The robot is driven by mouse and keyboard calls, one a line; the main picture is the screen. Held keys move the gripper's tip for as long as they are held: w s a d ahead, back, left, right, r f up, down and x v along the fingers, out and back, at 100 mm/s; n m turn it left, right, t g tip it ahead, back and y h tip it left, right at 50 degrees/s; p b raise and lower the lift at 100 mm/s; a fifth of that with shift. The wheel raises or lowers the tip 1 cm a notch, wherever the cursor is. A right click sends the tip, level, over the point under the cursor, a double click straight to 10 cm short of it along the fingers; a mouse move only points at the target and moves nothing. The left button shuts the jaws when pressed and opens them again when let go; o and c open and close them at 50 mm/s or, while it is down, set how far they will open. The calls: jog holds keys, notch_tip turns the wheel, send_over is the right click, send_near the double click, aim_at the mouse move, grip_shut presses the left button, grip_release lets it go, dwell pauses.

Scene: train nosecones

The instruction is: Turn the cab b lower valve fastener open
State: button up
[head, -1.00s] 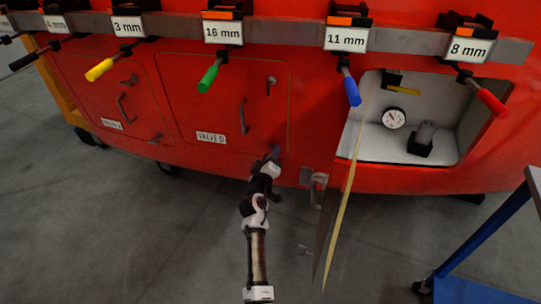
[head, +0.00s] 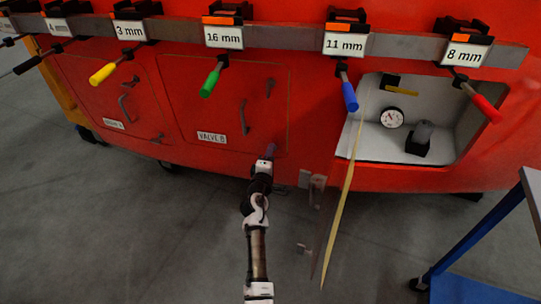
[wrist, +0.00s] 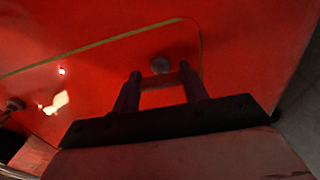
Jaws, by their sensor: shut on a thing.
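The red door labelled, as far as I can read, VALVE B (head: 210,110) is shut, with a curved grab handle (head: 243,118) and an upper fastener (head: 269,88). The lower valve fastener is at the door's lower right corner, mostly hidden by my gripper (head: 267,156) in the head view. In the wrist view the round grey end of the fastener (wrist: 160,65) shows between and just beyond the two dark fingertips of my gripper (wrist: 160,76). A reddish bar spans between the fingers. My gripper is shut on the fastener; the exact contact is dark and unclear.
An opened panel (head: 340,215) stands edge-on just right of my arm, by a recess with a gauge (head: 391,118). A rack (head: 290,35) of coloured-handled tools runs above. A blue-legged table (head: 480,235) is at right. The floor at left is clear.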

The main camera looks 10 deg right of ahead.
dwell(0.4)
jog(key=o, duration=1)
jog(key=b+v, duration=0.2)
jog(key=v, duration=1.1)
jog(key=shift+s+a, duration=0.2)
jog(key=shift+s, duration=0.15)
